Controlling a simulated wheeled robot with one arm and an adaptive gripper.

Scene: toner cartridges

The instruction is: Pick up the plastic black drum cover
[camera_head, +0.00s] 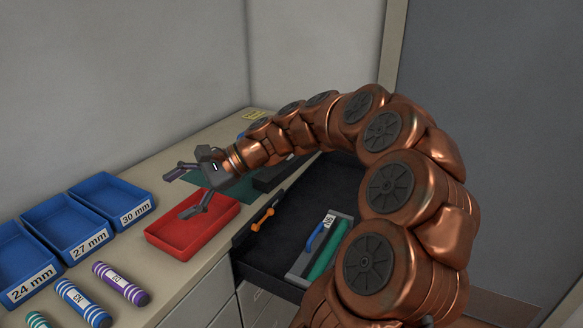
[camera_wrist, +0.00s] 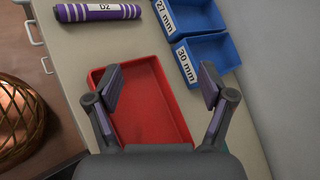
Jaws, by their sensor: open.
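My gripper (camera_head: 177,196) is open and empty above the red tray (camera_head: 212,232). In the wrist view the gripper (camera_wrist: 161,82) has its two fingers spread wide over the same red tray (camera_wrist: 155,112), which looks empty. A dark block-like object (camera_head: 270,178) lies on the counter behind my arm, partly hidden by it. I cannot tell whether it is the plastic black drum cover. No other clear drum cover shows, and the wrist view shows none.
Blue bins (camera_head: 113,200) marked 24, 27 and 30 mm stand at left, with striped cylinders (camera_head: 121,283) in front. A green mat (camera_head: 190,173) lies behind the gripper. An open black drawer (camera_head: 290,220) holds an orange-ended tool (camera_head: 262,219) and a grey unit (camera_head: 308,258) with a green roller.

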